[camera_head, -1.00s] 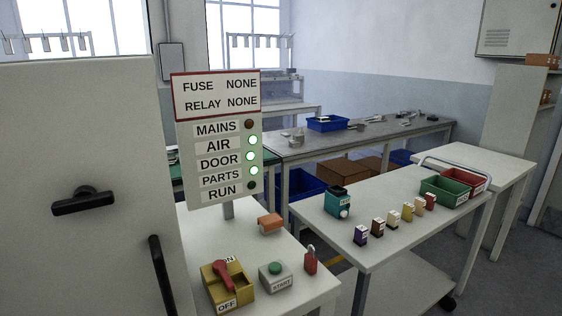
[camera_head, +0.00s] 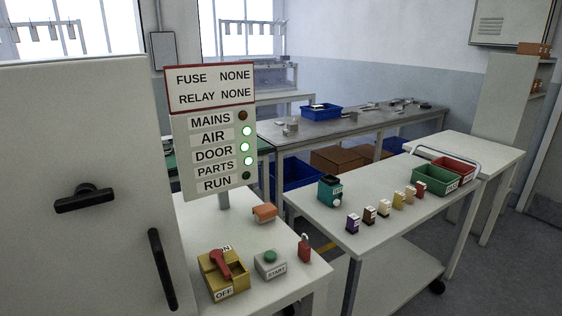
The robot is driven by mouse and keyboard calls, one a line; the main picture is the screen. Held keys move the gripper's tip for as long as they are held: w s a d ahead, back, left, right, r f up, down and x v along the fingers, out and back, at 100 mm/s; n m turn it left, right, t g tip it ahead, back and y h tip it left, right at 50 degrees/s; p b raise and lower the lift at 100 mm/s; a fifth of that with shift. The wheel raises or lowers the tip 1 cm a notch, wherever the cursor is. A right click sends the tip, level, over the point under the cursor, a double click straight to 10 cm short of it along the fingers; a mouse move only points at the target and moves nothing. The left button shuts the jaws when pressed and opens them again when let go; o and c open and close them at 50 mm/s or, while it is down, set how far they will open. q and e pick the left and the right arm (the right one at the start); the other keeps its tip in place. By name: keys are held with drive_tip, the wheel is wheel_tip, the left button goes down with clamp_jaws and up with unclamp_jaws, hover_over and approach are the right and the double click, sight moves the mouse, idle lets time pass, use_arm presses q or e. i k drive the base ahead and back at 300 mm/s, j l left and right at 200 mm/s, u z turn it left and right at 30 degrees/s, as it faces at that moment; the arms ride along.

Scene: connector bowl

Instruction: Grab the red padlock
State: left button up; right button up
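The red padlock (camera_head: 304,249) stands on the small white table (camera_head: 297,281) in the lower middle of the head view, near that table's right edge. Its shackle points up. It is to the right of the grey START button box (camera_head: 270,264) and apart from it. Neither of my grippers shows in the head view.
A yellow switch box (camera_head: 226,283) with a red handle and an orange block (camera_head: 264,213) share the padlock's table. A sign panel (camera_head: 211,130) rises behind them. A grey cabinet (camera_head: 90,150) fills the left. A white cart (camera_head: 325,217) with small coloured blocks stands right.

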sight(304, 252)
drive_tip(key=i+l, duration=0.15)
drive_tip(key=l, duration=0.2)
drive_tip(key=i+l+u, duration=0.15)
drive_tip(key=l, duration=0.2)
drive_tip(key=i+l, duration=0.1)
drive_tip(key=l, duration=0.25)
drive_tip(key=i+l+u, duration=0.15)
drive_tip(key=l, duration=0.25)
drive_tip(key=i+l, duration=0.1)
drive_tip(key=l, duration=0.25)
drive_tip(key=i+l+u, duration=0.15)
drive_tip(key=l, duration=0.25)
